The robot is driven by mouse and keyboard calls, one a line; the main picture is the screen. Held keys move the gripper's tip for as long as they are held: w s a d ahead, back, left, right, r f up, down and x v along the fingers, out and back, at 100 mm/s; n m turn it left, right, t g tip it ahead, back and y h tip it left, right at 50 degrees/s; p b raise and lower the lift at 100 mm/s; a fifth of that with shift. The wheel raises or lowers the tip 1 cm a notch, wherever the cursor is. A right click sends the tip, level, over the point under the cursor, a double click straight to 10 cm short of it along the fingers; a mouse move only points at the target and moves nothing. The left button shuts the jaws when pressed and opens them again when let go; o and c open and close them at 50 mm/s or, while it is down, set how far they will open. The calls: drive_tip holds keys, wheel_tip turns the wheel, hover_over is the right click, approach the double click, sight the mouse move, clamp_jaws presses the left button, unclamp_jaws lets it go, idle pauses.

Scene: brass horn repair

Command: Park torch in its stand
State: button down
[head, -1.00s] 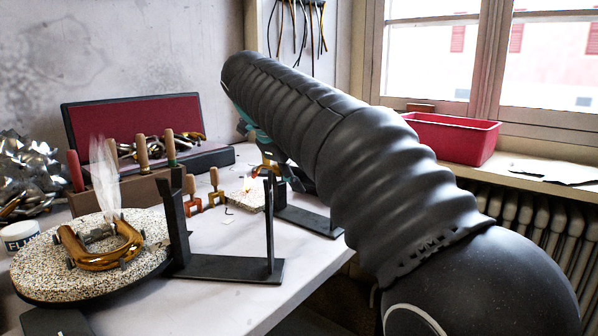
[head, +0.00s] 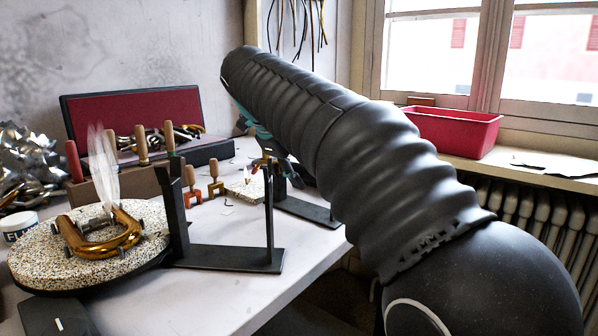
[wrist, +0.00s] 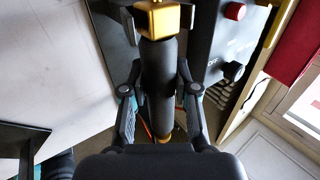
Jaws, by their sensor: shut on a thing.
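The torch has a dark cylindrical body (wrist: 160,85) and a brass-coloured head (wrist: 163,20) in the wrist view. My gripper (wrist: 159,92) is shut on the dark body, one finger on each side. In the head view my arm hides most of the gripper and torch; a small brass part (head: 264,162) shows below the arm's far end. A black metal stand (head: 225,258) with a flat base and two uprights is at the bench's front edge. A second black base (head: 308,213) is behind it, partly hidden by my arm. I cannot tell which is the torch stand.
A round speckled board (head: 45,275) holds a curved brass tube (head: 82,245) beneath a pale plume. Orange clamps (head: 216,190), a tool rack and a red-lined case (head: 125,122) stand behind. A black box with a red knob (wrist: 235,11) is beside the torch in the wrist view.

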idle(0.3)
drive_tip(key=shift+c, duration=1.6)
unclamp_jaws()
drive_tip(key=shift+s+r+p, duration=0.1)
drive_tip(key=shift+r+p, duration=1.8)
drive_tip(key=shift+r, duration=2.05)
